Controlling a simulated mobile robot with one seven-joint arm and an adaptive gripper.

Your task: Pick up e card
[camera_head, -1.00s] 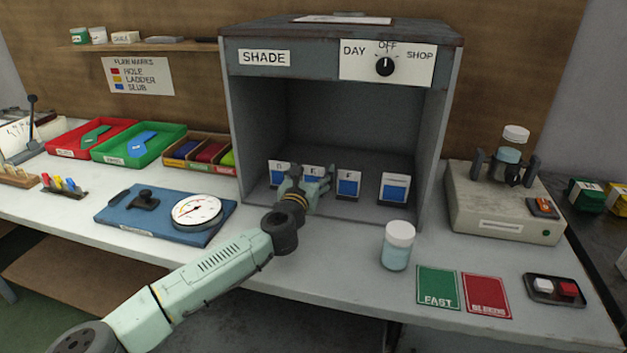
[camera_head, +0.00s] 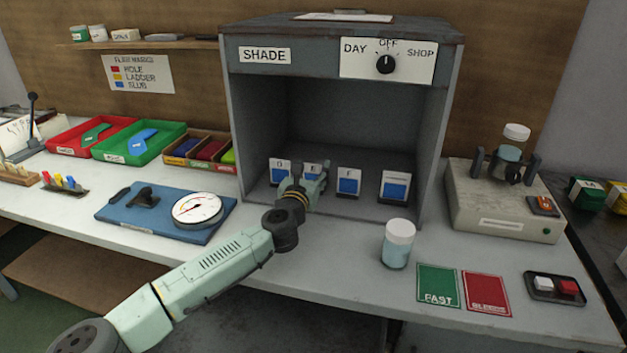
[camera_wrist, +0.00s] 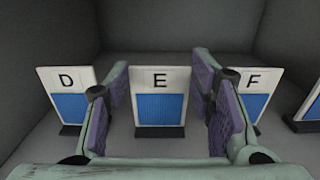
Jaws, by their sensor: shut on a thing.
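The E card (camera_wrist: 160,105), white with a blue panel and a dark base, stands upright in the middle of the wrist view, facing me. In the head view the E card (camera_head: 313,164) is mostly hidden behind my gripper (camera_head: 308,178), inside the shade box. In the wrist view my gripper (camera_wrist: 162,80) has one purple-padded finger on each side of the E card, shut on it. The contact between pads and card edges is hard to see. The card's base appears to be at floor level.
The D card (camera_wrist: 66,95) stands close on the left and the F card (camera_wrist: 250,90) close on the right. Another card (camera_head: 394,187) stands further right. The shade box (camera_head: 445,120) walls enclose them. A lidded jar (camera_head: 398,245) stands in front of the box.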

